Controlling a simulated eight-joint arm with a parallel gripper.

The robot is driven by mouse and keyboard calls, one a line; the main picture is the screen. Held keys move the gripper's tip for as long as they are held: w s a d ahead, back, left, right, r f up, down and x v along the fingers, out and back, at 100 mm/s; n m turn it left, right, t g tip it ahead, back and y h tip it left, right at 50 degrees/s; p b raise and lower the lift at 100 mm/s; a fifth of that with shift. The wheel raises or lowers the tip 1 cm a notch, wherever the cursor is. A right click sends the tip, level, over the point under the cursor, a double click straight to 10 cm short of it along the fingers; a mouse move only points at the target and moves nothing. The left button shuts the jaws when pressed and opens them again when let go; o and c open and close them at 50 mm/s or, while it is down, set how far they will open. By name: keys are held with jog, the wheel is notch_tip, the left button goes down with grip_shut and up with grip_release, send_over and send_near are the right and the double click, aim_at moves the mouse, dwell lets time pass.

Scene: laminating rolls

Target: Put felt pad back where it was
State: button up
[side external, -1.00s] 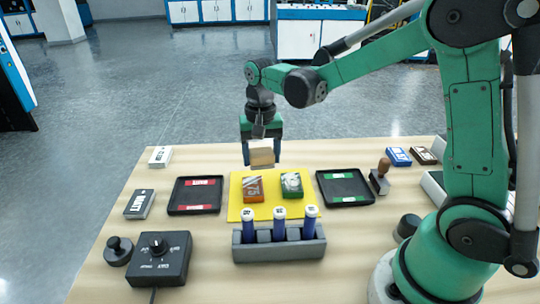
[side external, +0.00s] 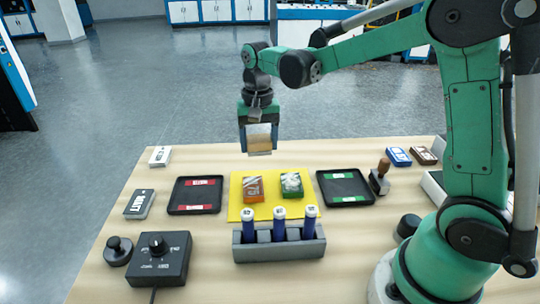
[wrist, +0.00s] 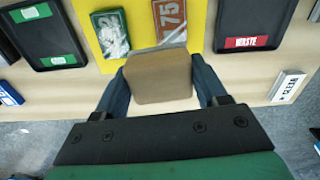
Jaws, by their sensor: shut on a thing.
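My gripper (side external: 259,146) is shut on the felt pad (side external: 259,142), a tan block with a pale side, and holds it raised at the table's far edge, behind the yellow mat (side external: 236,205). In the wrist view the felt pad (wrist: 160,77) sits between the two fingers and overlaps the near edge of the mat (wrist: 202,20). An orange box marked 75 (side external: 253,189) and a green box with a whitish patch (side external: 291,185) lie on the mat. I cannot tell the pad's exact height.
Black trays with red labels (side external: 171,208) and green labels (side external: 371,200) flank the mat. A grey rack (side external: 244,252) with blue tubes stands in front. A stamp (side external: 381,178), a control box (side external: 160,262) and small boxes stand around. Bare wood shows behind the mat.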

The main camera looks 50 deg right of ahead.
jog(key=w+d+f+m, duration=0.1)
jog(key=w+d+f, duration=0.1)
jog(key=w+d, duration=0.6)
jog(key=f, duration=0.8)
jog(key=shift+w+d+f, duration=0.1)
jog(key=shift+w+d, duration=0.2)
jog(key=shift+d, duration=0.05)
jog(key=shift+f, duration=0.1)
jog(key=o, duration=1.2)
jog(key=shift+o, duration=0.2)
